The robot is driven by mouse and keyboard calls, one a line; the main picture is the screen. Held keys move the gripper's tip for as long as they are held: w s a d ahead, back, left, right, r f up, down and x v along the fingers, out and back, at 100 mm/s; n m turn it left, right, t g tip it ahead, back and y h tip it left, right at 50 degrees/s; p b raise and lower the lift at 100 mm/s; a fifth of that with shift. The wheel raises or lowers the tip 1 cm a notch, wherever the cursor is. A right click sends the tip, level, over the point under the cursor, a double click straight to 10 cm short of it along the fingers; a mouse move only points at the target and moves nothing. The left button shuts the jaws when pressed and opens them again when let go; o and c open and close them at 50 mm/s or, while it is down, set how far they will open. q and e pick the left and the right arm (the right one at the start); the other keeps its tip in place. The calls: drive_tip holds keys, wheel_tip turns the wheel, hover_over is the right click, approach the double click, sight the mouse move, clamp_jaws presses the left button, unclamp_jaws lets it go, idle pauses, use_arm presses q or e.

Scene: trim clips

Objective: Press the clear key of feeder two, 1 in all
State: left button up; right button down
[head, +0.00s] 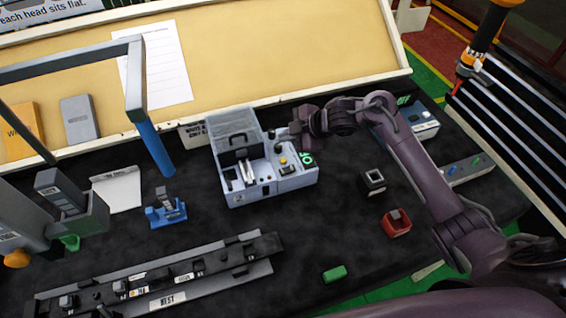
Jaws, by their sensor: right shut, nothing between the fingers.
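A light grey feeder machine (262,187) stands in the middle of the black table, with a clear-lidded bay, a yellow button (283,161), a dark key (288,171) and a green lit display (306,158). A second pale unit (424,124) with a green light stands at the right, partly hidden by my right arm. I cannot read which one is feeder two. My right gripper (294,130) is shut and empty, over the back right part of the middle machine; I cannot tell whether it touches it. My left gripper is out of view.
A rail (170,285) with several clips lies at the front left. A blue stand (166,210), a grey-blue frame (150,145) and a grey-green press (85,220) stand left. A red holder (396,224), a black-and-white block (371,181) and a green piece (335,273) lie right of centre.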

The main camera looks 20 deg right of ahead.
drive_tip(key=b, duration=0.4)
hover_over(287, 164)
wheel_tip(287, 164, down, 6)
drive_tip(key=shift+r, duration=0.25)
drive_tip(key=shift+w+f+b, duration=0.1)
drive_tip(key=shift+f+b, duration=0.2)
drive_tip(key=shift+f, duration=0.15)
drive_tip(key=shift+f, duration=0.15)
idle(1.0)
drive_tip(key=shift+f, duration=0.25)
drive_tip(key=shift+f+b, duration=0.5)
drive_tip(key=shift+f, duration=0.05)
idle(0.7)
drive_tip(key=shift+r, duration=0.1)
drive_tip(key=shift+r+p, duration=0.85)
drive_tip(key=shift+p, duration=0.05)
